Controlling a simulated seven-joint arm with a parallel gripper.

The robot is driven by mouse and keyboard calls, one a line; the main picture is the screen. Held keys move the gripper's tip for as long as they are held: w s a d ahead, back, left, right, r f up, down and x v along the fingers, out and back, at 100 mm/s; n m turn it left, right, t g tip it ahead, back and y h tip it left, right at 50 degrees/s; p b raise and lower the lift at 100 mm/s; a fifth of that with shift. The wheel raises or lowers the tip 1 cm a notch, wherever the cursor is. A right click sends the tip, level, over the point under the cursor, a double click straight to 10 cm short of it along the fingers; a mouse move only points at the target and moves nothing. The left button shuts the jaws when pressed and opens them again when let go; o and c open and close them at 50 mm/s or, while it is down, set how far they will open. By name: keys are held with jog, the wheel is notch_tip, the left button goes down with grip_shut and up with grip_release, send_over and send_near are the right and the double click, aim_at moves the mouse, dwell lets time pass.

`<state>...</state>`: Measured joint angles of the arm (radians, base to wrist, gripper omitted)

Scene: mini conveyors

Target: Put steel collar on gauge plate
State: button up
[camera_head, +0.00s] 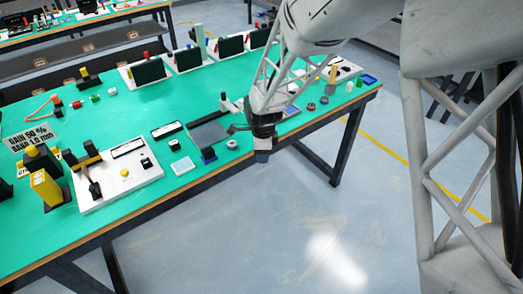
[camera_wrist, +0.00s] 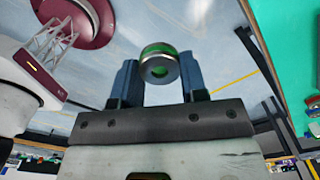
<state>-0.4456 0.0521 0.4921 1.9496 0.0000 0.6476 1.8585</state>
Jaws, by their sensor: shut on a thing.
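My gripper (camera_wrist: 158,72) is shut on a steel collar (camera_wrist: 158,64), a grey ring with a green band, held between the two fingers in the wrist view. In the head view my gripper (camera_head: 263,154) hangs at the front edge of the green table, and the collar cannot be made out there. A flat grey plate (camera_head: 208,134), which may be the gauge plate, lies on the table left of my gripper. A small dark blue block (camera_head: 208,155) stands at its front edge.
A pale ring (camera_head: 232,144) lies between the grey plate and my gripper. A white panel with a yellow button (camera_head: 124,173) and a white square (camera_head: 182,166) lie further left. Small dark rings (camera_head: 311,106) lie to the right. Open floor (camera_head: 270,230) is in front of the table.

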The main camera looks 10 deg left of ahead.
dwell(0.6)
jog(key=w+a+r, duration=0.1)
jog(key=w+a, duration=0.1)
jog(key=a, duration=0.1)
jog(key=w+a+r, duration=0.1)
jog(key=w+a, duration=0.2)
jog(key=a, duration=0.1)
jog(key=w+a+r, duration=0.1)
jog(key=w+a, duration=0.2)
jog(key=a, duration=0.1)
notch_tip(320, 180, up, 3)
send_over(209, 133)
jog(key=shift+s+r, duration=0.15)
jog(key=shift+f, duration=3.15)
jog(key=shift+f, duration=1.85)
jog(key=shift+f, duration=0.2)
